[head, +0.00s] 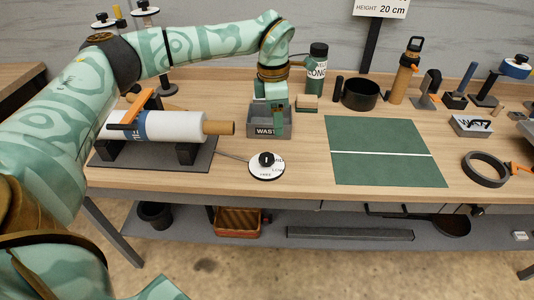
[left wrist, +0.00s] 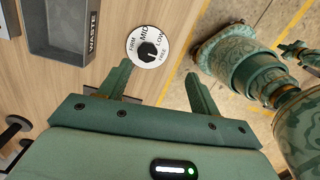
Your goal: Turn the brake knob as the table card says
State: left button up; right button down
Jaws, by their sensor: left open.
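The brake knob (head: 266,159) is a small black knob on a round white dial (head: 259,174) on the bench, right of the roll stand. In the left wrist view the knob (left wrist: 148,51) sits just beyond my fingertips, and the dial reads FIRM, MID, LOW and FREE. I cannot tell which word it points to. A white card (head: 381,9) stands at the top, cut off by the frame; only "HEIGHT 20 cm" reads clearly. My left gripper (head: 277,122) hangs over the waste bin, behind the knob. Its fingers (left wrist: 158,72) are apart and empty, not touching the knob.
The grey waste bin (head: 268,131) is beside my left gripper. A white roll (head: 175,127) lies on its stand at the left. A green mat (head: 381,170), black bowl (head: 362,94), bottle (head: 317,70) and black ring (head: 486,169) are to the right. Bench is bare around the dial's front.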

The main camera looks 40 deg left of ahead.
aim_at(266, 157)
pick_arm(q)
jog(key=shift+n+y, duration=0.4)
jog(key=a+f+b, duration=0.1)
jog(key=f+b, duration=0.1)
jog(key=f, duration=0.3)
jog(key=a+f+b, duration=0.1)
jog(key=f+b, duration=0.1)
jog(key=f, duration=0.3)
jog(key=a+f+b, duration=0.1)
jog(key=f+b, duration=0.1)
jog(key=f, duration=0.2)
jog(key=shift+f, duration=0.4)
pick_arm(e)
jog(key=shift+g, duration=0.3)
jog(key=f, duration=0.1)
jog(key=s+f, duration=0.1)
jog(key=f, duration=0.1)
jog(key=s+f, duration=0.1)
jog(key=f, duration=0.1)
jog(key=shift+s+f, duration=0.1)
jog(key=shift+f, duration=0.05)
pick_arm(q)
jog(key=shift+c, duration=0.3)
jog(key=c, duration=0.9)
